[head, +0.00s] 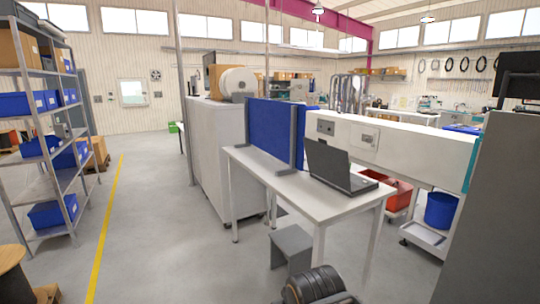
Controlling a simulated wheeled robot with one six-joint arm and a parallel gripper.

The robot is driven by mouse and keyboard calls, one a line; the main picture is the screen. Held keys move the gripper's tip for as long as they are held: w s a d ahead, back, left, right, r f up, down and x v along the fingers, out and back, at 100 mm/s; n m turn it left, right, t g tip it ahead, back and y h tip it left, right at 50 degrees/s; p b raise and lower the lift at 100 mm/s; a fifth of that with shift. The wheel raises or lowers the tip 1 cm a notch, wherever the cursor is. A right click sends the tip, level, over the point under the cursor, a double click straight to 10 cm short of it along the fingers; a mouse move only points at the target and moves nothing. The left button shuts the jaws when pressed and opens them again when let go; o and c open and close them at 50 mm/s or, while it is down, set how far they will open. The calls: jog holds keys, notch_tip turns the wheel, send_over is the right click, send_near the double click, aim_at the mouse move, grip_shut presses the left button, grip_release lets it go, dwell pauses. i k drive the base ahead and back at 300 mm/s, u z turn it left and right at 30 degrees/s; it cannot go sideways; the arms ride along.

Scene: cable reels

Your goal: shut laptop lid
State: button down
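An open dark laptop (340,170) stands on the white table (262,184) right of the picture's middle. Its lid (326,161) is raised, with its dark back toward the left and front. Part of the keyboard base (360,183) shows at its right.
A blue partition (270,130) stands behind the table's left part. A shelf with blue bins (48,213) is at left. The floor between shelf and table is clear.

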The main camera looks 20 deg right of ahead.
aim_at(331, 163)
jog(key=i, duration=1.4)
jog(key=z, duration=2.75)
jog(key=i, duration=0.65)
jog(key=u, duration=3.25)
